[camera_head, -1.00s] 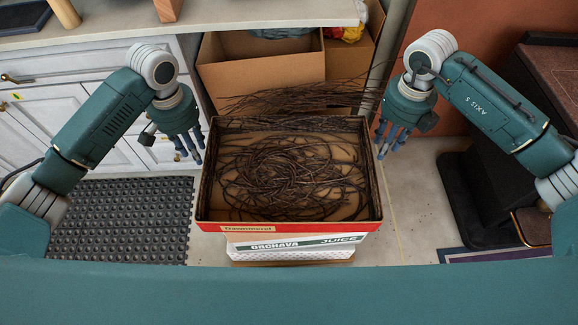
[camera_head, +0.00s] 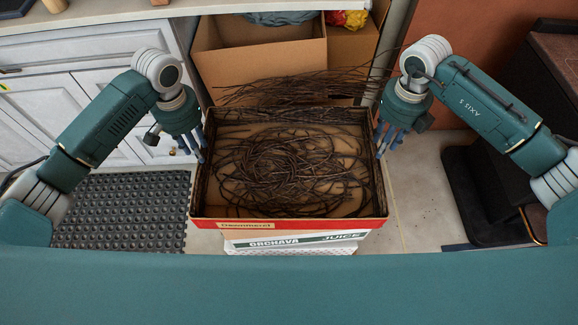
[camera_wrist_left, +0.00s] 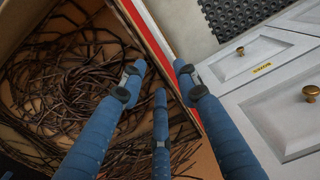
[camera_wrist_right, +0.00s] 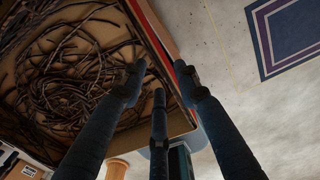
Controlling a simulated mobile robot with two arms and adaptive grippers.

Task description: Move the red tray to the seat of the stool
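The red tray (camera_head: 300,225) is a wide, shallow tray with a red front wall and a brown inside, full of dark twigs. It sits centred before me above a white carton. My left gripper (camera_head: 198,150) is at its left wall; the red wall also shows in the left wrist view (camera_wrist_left: 150,40), passing between spread fingers (camera_wrist_left: 158,75). My right gripper (camera_head: 385,142) is at its right wall, fingers spread around the rim in the right wrist view (camera_wrist_right: 160,75). Both look open; contact with the wall is unclear. I cannot identify the stool in any view.
Open cardboard boxes (camera_head: 260,65) stand behind the tray, with loose twigs (camera_head: 300,88) between. White cabinets (camera_head: 60,110) are at left, a black rubber mat (camera_head: 125,210) on the floor, and dark furniture (camera_head: 490,190) at right.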

